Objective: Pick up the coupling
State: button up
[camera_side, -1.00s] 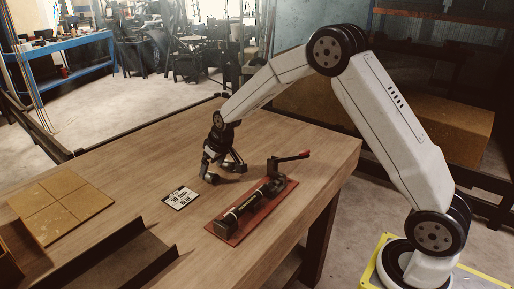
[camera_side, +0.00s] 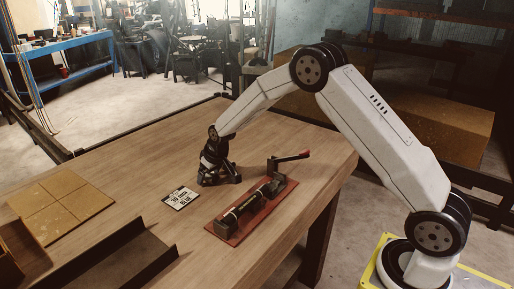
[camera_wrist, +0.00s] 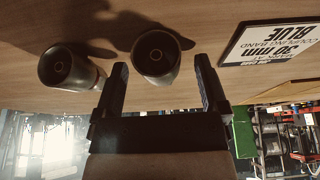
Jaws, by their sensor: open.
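Two dark, hollow, round couplings show in the wrist view. One coupling (camera_wrist: 157,66) appears between my gripper's two black fingers, closer to the left one, with a gap to the right finger. The other coupling (camera_wrist: 72,70) is left of the fingers, outside them. My gripper (camera_wrist: 162,65) is open, and I see no contact with either coupling. In the side view my gripper (camera_side: 219,180) is low over the wooden table, behind the crimper. The couplings cannot be clearly told apart from the gripper there.
The hose crimper (camera_side: 250,208) lies on a red board, its red-tipped lever raised near my gripper. A sign (camera_side: 181,198) reading 30 mm BLUE lies to the left; it also shows in the wrist view (camera_wrist: 272,40). A tan tiled board (camera_side: 62,203) and dark tray (camera_side: 112,262) are farther left.

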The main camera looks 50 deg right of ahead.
grip_shut()
jog(key=shift+r, duration=0.2)
jog(key=shift+r, duration=1.5)
jog(key=s+r, duration=0.9)
jog(key=s, duration=0.5)
jog(key=shift+a+r, duration=0.35)
jog(key=shift+a, duration=0.05)
jog(key=shift+f, duration=0.1)
